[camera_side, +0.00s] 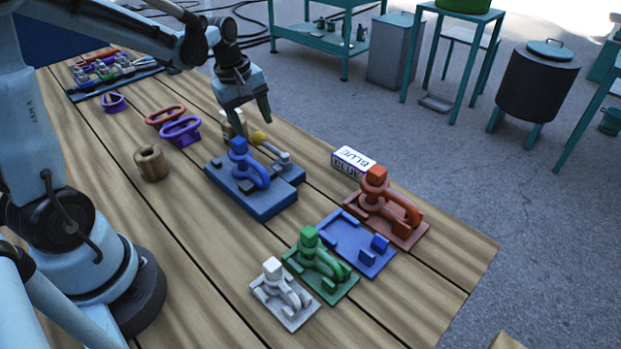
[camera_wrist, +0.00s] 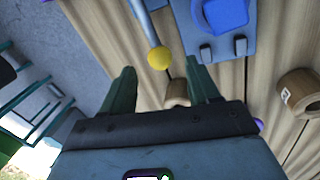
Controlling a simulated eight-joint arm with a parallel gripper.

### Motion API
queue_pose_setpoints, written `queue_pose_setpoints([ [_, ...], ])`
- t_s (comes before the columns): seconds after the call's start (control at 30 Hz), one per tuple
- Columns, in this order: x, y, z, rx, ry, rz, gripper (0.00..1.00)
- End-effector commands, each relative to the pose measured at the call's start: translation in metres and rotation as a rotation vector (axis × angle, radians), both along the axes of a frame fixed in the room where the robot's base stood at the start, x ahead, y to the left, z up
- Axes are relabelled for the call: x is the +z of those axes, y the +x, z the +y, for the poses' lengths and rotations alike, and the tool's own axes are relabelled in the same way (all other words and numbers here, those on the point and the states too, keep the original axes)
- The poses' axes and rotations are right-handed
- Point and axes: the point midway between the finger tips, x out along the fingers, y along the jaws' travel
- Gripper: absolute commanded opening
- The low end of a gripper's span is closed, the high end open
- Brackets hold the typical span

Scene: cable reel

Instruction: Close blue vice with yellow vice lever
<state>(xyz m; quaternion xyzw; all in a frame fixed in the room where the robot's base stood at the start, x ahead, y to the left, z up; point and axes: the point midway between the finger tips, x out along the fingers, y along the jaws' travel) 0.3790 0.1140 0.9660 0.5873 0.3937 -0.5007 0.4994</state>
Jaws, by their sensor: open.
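The blue vice (camera_side: 262,207) stands on the wooden table, with a raised blue block and ring part on its base. Its grey lever ends in a yellow ball knob (camera_side: 258,137) at the back of the vice. In the wrist view the yellow knob (camera_wrist: 159,57) lies just ahead of the fingertips, between their lines, and part of the blue vice (camera_wrist: 222,42) shows at the upper right. My gripper (camera_side: 252,112) is open, pointing down above and close to the knob. I see no contact. In the wrist view the fingers of my gripper (camera_wrist: 163,78) are spread, with nothing held.
A wooden ring (camera_side: 151,163) stands left of the vice, with another (camera_side: 230,124) behind it. A red fixture (camera_side: 388,213), blue plate (camera_side: 352,240), green fixture (camera_side: 320,268) and white fixture (camera_side: 284,295) stand to the right. A white box marked BLUE (camera_side: 353,160) lies behind.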

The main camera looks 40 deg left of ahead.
Motion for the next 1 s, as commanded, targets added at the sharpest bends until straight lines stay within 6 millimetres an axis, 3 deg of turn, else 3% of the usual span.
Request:
queue_pose_setpoints([
  [0.3,-0.034,0.007,-0.001,0.000,0.001,-0.001,0.60],
  [0.7,-0.038,0.007,-0.001,0.000,0.001,-0.001,0.59],
  [1.0,-0.038,0.007,-0.001,0.000,0.001,-0.001,0.13],
])
